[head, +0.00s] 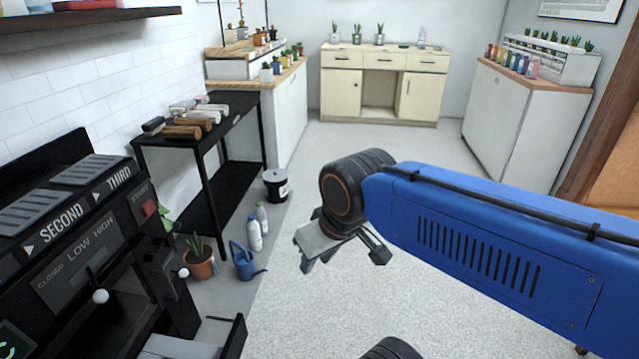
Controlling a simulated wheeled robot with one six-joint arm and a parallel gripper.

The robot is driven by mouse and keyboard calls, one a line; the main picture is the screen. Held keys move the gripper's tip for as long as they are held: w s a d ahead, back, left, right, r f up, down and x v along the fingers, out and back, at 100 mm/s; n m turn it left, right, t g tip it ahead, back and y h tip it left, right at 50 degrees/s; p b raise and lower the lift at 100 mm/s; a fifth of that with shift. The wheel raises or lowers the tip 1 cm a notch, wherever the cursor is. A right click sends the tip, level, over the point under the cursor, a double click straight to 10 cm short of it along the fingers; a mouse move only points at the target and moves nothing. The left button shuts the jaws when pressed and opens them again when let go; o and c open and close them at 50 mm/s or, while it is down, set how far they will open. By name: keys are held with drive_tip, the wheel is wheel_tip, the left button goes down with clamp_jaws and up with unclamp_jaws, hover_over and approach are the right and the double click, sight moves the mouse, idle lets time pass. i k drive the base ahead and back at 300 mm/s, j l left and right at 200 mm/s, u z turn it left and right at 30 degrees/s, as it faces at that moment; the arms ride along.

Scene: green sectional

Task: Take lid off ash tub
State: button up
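A small black tub (276,188), which looks like the ash tub, stands on the floor beside the black side table. My gripper (343,259) hangs over the pale floor, to the right of the tub in the picture and nearer to me. Its fingers are apart with nothing seen between them. The tub is apart from my gripper and not covered by it.
White bottles (256,230), a blue watering can (243,262) and a potted plant (199,258) stand on the floor nearer than the tub. A black table (233,112) is left of it. A black machine (80,250) fills the near left. The middle floor is clear.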

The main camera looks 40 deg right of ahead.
sight(274, 174)
drive_tip(key=z, duration=0.65)
drive_tip(key=i+l, duration=0.2)
drive_tip(key=i, duration=0.55)
drive_tip(key=i+l, duration=0.25)
drive_tip(key=i, duration=0.5)
drive_tip(key=i+l+z, duration=0.1)
drive_tip(key=i, duration=0.6)
drive_tip(key=i+l, duration=0.3)
drive_tip(key=i, duration=0.45)
drive_tip(key=i+l, duration=0.15)
drive_tip(key=i, duration=0.6)
drive_tip(key=l+z, duration=0.05)
